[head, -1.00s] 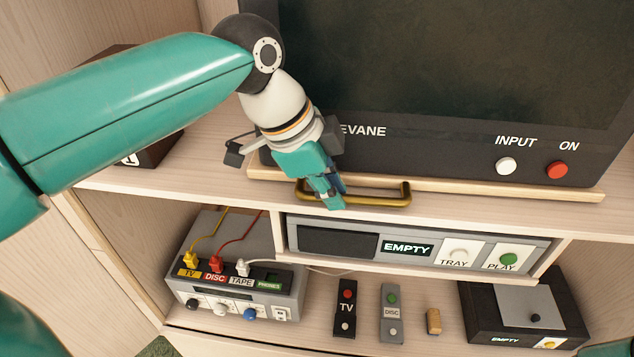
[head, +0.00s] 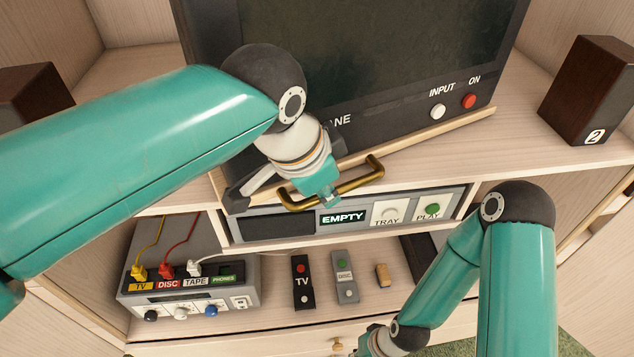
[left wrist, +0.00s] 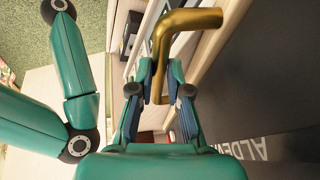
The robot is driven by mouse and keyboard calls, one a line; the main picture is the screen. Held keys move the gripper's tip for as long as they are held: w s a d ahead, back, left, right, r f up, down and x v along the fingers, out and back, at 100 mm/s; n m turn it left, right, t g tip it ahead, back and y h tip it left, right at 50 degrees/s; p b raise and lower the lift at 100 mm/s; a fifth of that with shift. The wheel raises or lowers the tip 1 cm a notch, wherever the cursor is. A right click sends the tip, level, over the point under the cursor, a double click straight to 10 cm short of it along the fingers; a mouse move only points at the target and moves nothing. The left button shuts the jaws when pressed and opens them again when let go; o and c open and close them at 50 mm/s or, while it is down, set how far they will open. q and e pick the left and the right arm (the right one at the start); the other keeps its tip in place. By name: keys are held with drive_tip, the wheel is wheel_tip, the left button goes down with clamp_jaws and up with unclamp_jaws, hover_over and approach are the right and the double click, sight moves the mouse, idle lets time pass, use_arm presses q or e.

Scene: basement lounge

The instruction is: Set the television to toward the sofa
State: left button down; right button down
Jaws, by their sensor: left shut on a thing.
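The television (head: 400,55) stands on a pale wooden swivel board (head: 410,146) on the cabinet's upper shelf. Its dark screen is turned at an angle, its right side set farther back than its left. A brass handle (head: 358,181) sticks out from the board's front edge. My left gripper (head: 328,200) is shut on the brass handle near its middle; the left wrist view shows the handle (left wrist: 190,22) between the fingers. My right arm is at the lower right, and its gripper (head: 372,345) is low at the bottom edge, its fingers not clearly shown. No sofa is in view.
A speaker marked 2 (head: 590,90) stands right of the television, another speaker (head: 32,92) at left. Below are a disc player (head: 372,212), a switch box (head: 190,285) with cables, and two remotes, TV (head: 302,283) and DISC (head: 345,278).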

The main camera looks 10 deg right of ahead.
use_arm(q)
drive_tip(key=c, duration=1.1)
unclamp_jaws()
drive_tip(key=shift+d, duration=0.35)
drive_tip(key=shift+c, duration=0.2)
drive_tip(key=shift+a, duration=0.15)
drive_tip(key=shift+r, duration=0.1)
drive_tip(key=v, duration=1.1)
drive_tip(key=shift+a+r, duration=0.15)
drive_tip(key=shift+r, duration=0.15)
drive_tip(key=shift+s, duration=0.15)
